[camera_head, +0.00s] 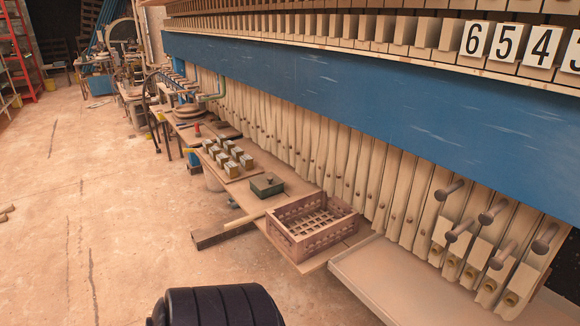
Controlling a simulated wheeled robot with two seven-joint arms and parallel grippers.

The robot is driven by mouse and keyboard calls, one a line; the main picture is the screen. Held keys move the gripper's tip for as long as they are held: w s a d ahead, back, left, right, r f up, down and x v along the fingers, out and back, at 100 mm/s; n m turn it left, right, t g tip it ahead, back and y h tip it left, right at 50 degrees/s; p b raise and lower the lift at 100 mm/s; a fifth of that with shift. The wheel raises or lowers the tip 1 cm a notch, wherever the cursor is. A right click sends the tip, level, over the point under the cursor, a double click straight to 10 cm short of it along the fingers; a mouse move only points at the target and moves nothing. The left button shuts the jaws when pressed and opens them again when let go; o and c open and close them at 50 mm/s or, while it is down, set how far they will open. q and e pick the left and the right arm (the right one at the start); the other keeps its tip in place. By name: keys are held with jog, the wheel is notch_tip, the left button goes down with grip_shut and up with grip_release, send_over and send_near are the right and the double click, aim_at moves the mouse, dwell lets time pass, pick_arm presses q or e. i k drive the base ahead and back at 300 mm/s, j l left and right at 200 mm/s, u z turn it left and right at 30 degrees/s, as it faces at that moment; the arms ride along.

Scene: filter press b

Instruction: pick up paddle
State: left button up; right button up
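No other paddle-like thing is clear to me. Neither of my grippers is in the camera_head view, so nothing shows them touching or holding anything.
A brown lattice crate (313,226), a small dark green box (267,185) and several small square blocks on a board (229,160) stand on the bench. A wide tray (385,275) lies right of the crate. The filter press's blue beam (350,95) runs above. Floor at left is mostly clear.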

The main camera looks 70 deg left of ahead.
aim_at(233, 224)
jog(key=u, duration=2.35)
jog(key=i+j, duration=0.2)
jog(key=j+u, duration=0.05)
